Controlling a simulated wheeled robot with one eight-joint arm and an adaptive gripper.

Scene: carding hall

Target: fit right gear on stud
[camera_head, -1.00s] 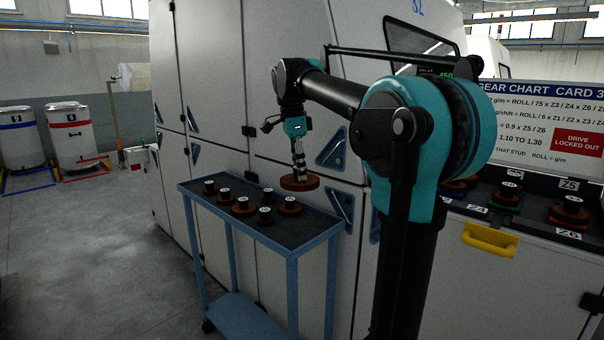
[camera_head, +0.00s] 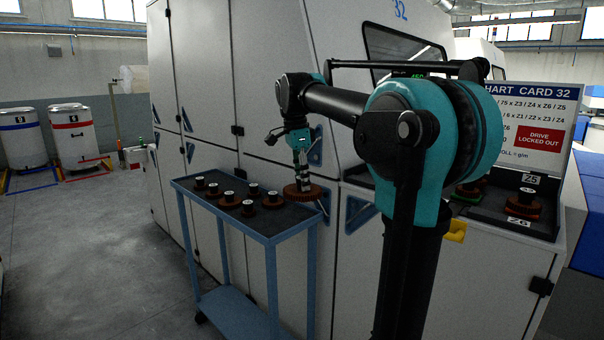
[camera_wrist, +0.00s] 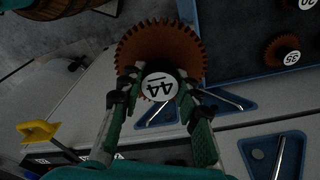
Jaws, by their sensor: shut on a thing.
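My gripper (camera_head: 301,178) is shut on the hub of a brown toothed gear (camera_head: 303,193), held flat beside the right end of the cart top. In the wrist view the gear (camera_wrist: 143,45) has a white hub label reading 44, and the fingers of my gripper (camera_wrist: 160,82) press on both sides of its hub. At the right, the dark gear tray of the machine (camera_head: 488,216) carries labels Z5 and Z6. A brown gear (camera_head: 523,208) sits behind the Z6 label. My arm hides the left part of this tray, and I cannot make out a bare stud.
A blue cart (camera_head: 271,240) carries several small gears, one labelled 36 (camera_wrist: 284,54) in the wrist view. A yellow handle (camera_head: 456,231) juts from the machine front. A chart sign (camera_head: 530,125) stands behind the tray. The floor (camera_head: 90,260) at left is clear.

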